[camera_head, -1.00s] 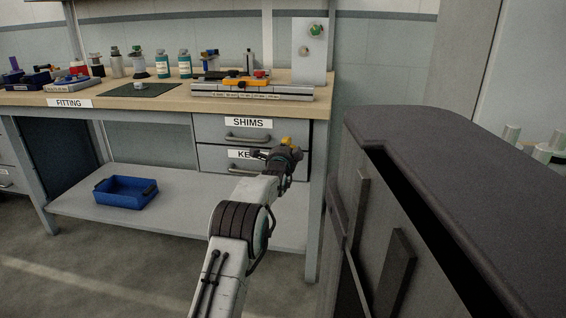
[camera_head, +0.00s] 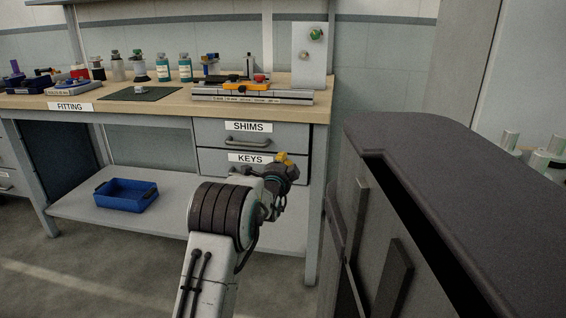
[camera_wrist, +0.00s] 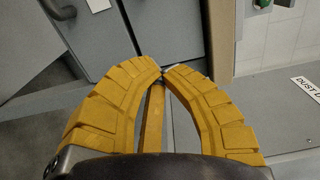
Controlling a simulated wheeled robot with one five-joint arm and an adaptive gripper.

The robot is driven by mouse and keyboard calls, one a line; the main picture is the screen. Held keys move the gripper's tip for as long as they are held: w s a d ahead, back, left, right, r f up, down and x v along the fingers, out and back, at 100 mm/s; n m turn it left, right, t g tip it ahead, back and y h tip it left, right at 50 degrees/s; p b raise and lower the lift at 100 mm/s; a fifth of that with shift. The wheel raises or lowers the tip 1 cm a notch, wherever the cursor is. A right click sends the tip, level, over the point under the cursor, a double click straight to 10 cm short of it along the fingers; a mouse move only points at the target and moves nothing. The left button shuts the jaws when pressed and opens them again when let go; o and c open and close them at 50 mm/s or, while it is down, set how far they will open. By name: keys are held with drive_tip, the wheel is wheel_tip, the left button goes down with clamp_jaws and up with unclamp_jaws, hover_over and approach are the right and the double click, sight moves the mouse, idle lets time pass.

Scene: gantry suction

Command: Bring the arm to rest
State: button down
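My gripper (camera_head: 284,158) is at the end of my folded arm, in front of the drawers under the workbench in the head view. In the wrist view its two yellow fingers (camera_wrist: 162,72) meet at the tips, with nothing seen held between them. A narrow yellow strip shows in the gap behind the tips. The KEYS drawer (camera_head: 211,160) and the SHIMS drawer (camera_head: 210,131) are both closed behind the arm; the arm hides part of the KEYS drawer.
The workbench (camera_head: 60,128) carries bottles, a dark mat (camera_head: 160,95) and a grey rail fixture (camera_head: 215,97). A blue bin (camera_head: 126,207) sits on the lower shelf (camera_head: 75,205). A large dark cabinet-like body (camera_head: 430,140) stands close at the right. Floor is clear at front left.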

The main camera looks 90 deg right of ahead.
drive_tip(key=shift+w+a, duration=0.1)
drive_tip(key=shift+a, duration=0.3)
